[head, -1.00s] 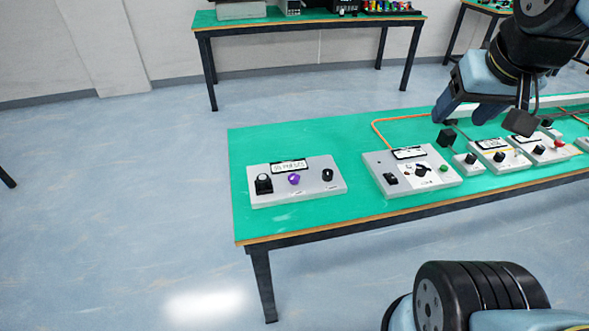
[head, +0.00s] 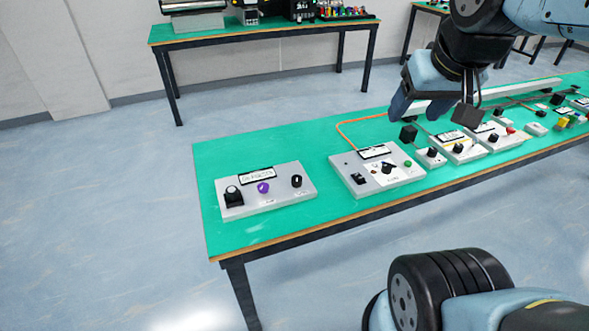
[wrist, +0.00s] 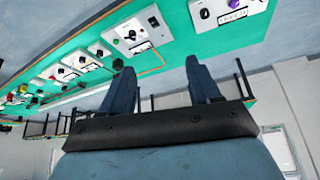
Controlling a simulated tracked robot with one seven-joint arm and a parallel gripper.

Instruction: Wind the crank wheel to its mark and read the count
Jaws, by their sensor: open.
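A pale panel box (head: 352,184) stands on the green table, mid-picture in the head view. The box also shows in the wrist view (wrist: 122,30), beyond my fingers. My gripper (head: 420,108) is open and empty, above the table's far side and apart from the box. In the wrist view, its two blue fingers (wrist: 160,70) are spread.
Another table (head: 270,32) stands behind. Floor is free at left.

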